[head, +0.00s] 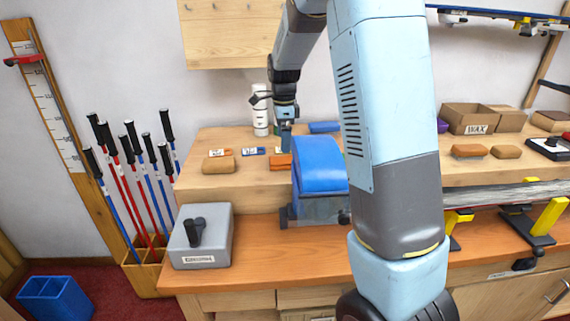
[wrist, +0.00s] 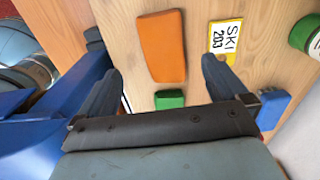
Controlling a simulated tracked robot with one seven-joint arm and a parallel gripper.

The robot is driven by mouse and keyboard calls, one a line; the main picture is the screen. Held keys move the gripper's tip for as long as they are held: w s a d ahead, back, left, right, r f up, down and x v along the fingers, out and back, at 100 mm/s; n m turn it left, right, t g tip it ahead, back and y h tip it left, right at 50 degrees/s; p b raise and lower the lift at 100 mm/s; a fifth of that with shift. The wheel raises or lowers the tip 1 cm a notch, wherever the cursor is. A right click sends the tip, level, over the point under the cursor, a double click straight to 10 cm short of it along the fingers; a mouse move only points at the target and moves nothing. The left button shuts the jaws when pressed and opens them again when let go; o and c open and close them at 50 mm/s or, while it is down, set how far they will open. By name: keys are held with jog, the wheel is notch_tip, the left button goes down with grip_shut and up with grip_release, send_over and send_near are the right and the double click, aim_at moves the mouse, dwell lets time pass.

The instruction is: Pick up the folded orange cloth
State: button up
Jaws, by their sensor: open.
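The folded orange cloth (wrist: 162,47) lies flat on the wooden shelf in the wrist view, a rounded rectangular slab. In the head view the orange cloth (head: 279,162) is partly hidden by my gripper and the blue machine. My gripper (wrist: 162,82) is open, with nothing between its fingers. In the wrist view its two dark fingers sit to either side of the cloth's lower end, and most of the cloth shows beyond them. In the head view my gripper (head: 286,145) points down just above the cloth. I cannot tell the exact height gap.
A blue machine (head: 318,165) stands close in front of the cloth. A tan block (head: 218,164) lies to the left.

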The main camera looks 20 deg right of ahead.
aim_at(285, 159)
jog(key=shift+w+d+f, duration=0.1)
jog(key=shift+f, duration=1.9)
jog(key=shift+w+d+f, duration=0.1)
jog(key=shift+f, duration=1.9)
jog(key=shift+c, duration=0.4)
jog(key=c, duration=1)
jog(key=shift+r, duration=0.1)
